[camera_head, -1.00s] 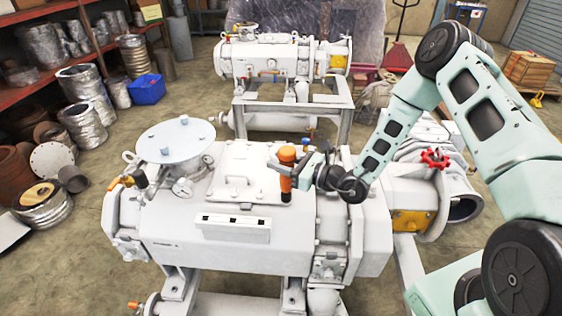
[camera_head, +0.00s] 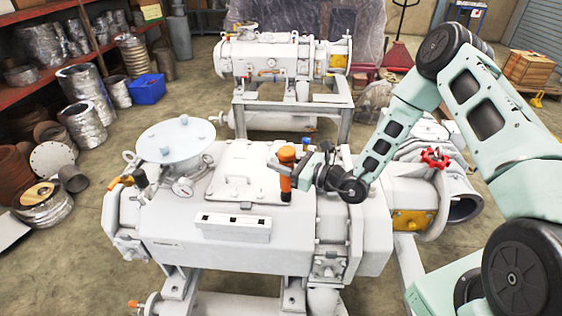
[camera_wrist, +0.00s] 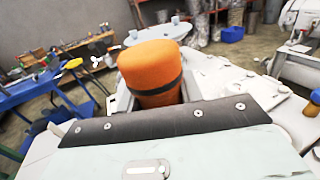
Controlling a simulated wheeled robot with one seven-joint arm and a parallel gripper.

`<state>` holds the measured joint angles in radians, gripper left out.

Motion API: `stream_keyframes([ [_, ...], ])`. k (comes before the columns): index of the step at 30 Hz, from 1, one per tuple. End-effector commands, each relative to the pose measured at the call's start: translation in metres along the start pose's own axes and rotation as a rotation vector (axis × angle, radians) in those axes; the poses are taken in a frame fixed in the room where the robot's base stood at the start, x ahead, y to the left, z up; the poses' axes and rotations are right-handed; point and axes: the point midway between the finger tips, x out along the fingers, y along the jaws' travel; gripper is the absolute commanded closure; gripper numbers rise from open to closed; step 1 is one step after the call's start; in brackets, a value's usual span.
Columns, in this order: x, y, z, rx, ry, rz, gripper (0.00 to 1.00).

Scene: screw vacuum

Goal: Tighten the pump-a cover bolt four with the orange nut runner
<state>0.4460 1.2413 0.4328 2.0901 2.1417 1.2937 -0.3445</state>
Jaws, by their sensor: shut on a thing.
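The orange nut runner (camera_head: 286,172) stands upright in my gripper (camera_head: 291,170), over the right side of the pump's raised cover plate. In the wrist view its orange top (camera_wrist: 150,66) with a dark band sits between the jaws of my gripper (camera_wrist: 152,95). The near white pump (camera_head: 170,235) carries the square cover plate (camera_head: 238,160) with a handle. The lower end of the nut runner is by the cover's right edge. I cannot tell whether it touches a bolt, nor which bolt is bolt four.
A round pale lid (camera_head: 176,140) with knobs and gauges stands left of the cover. A white box (camera_head: 232,228) lies in front of it. A red handwheel (camera_head: 434,158) is to the right. A second pump (camera_head: 270,60) stands behind.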

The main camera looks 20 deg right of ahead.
Motion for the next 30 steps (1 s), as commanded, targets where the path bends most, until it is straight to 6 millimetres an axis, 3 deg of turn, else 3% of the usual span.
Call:
stream_keyframes([
  [30, -0.0005, -0.0001, -0.0038, 0.001, 0.003, -0.001, 1.0],
])
